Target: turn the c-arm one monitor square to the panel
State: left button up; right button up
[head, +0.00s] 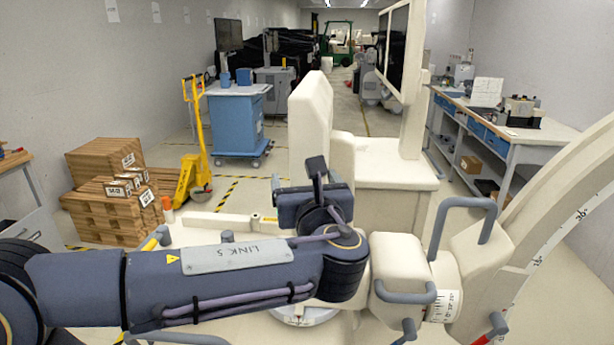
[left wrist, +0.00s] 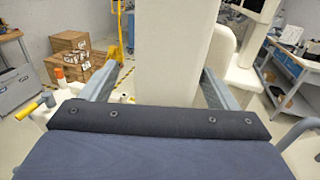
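The c-arm's monitor pair (head: 398,48) has dark screens in cream frames on a cream post at the upper right of the head view. It stands turned at an angle, its screens facing left. Part of a dark screen (left wrist: 249,5) shows at the top of the left wrist view. A tall cream slab (head: 310,125) stands left of the monitors. My left gripper (head: 316,168) is in front of this slab. Its fingers (left wrist: 158,85) are wide apart, with the slab (left wrist: 172,45) showing between them; I cannot tell whether they touch it. My right gripper is not in view.
The c-arm's curved arc (head: 560,205) and grey handles (head: 462,203) fill the right foreground. A yellow pallet jack (head: 197,150), stacked boxes (head: 110,190) and a blue cart (head: 237,120) stand left. A workbench (head: 500,130) runs along the right. Floor shows between jack and c-arm.

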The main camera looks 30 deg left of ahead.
pick_arm(q)
jog(key=shift+s+d+p, duration=0.1)
jog(key=shift+s+d, duration=0.25)
jog(key=shift+s, duration=0.4)
jog(key=shift+s+d+p, duration=0.1)
jog(key=shift+s+d, duration=0.25)
jog(key=shift+s, duration=0.45)
jog(key=shift+s+d+p, duration=0.1)
jog(key=shift+s+d, duration=0.25)
jog(key=shift+s, duration=0.4)
jog(key=shift+s+d, duration=0.2)
jog(key=shift+d, duration=0.05)
jog(key=b+v, duration=0.1)
jog(key=v, duration=0.6)
